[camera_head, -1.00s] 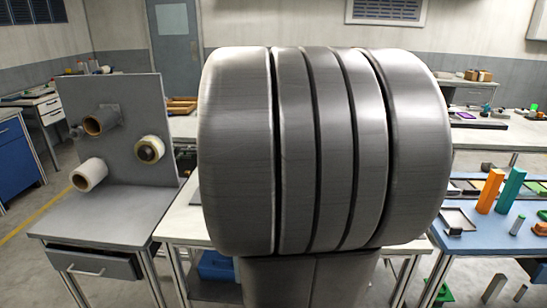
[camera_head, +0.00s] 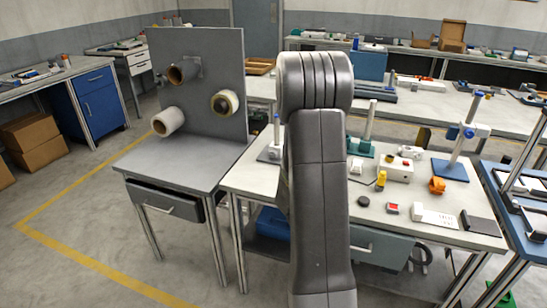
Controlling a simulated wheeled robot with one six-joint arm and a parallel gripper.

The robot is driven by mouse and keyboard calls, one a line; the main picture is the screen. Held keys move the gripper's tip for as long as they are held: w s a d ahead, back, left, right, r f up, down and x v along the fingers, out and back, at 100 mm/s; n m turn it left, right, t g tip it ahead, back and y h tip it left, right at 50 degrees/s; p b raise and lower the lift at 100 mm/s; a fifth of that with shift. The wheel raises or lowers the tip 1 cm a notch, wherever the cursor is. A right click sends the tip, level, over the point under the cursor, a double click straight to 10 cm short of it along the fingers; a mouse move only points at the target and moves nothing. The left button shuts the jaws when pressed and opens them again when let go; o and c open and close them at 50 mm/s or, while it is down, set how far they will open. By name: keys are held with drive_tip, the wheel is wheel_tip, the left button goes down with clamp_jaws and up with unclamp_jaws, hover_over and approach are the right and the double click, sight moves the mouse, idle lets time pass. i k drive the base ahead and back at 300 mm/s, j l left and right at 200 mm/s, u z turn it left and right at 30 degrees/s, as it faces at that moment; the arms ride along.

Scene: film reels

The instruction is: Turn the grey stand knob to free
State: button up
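A stand with a grey base (camera_head: 270,153) and a thin upright post is on the white-topped table, just left of my arm. A small blue piece shows near the top of its post; the stand is partly hidden by my arm, and I cannot make out its knob or the knob's setting. Two other post stands are on the table: one with a green base (camera_head: 360,148) right of my arm, and one with a blue base (camera_head: 450,170) carrying a blue and white clamp. My gripper is not in view; only my dark arm shows, in the middle.
A grey panel (camera_head: 215,60) with several rolls on pegs stands on the grey desk (camera_head: 185,165) at left. The white table (camera_head: 330,210) also holds a white box (camera_head: 396,170), a yellow bottle (camera_head: 381,180), and other small items. Open floor lies front left.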

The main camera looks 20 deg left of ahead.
sight(272, 154)
drive_tip(key=i+l+u, duration=0.1)
drive_tip(key=i+u, duration=0.15)
drive_tip(key=u, duration=0.15)
drive_tip(key=i+l+u, duration=0.2)
drive_tip(key=u, duration=0.2)
drive_tip(key=i+l+u, duration=0.2)
drive_tip(key=u, duration=0.2)
drive_tip(key=l, duration=0.1)
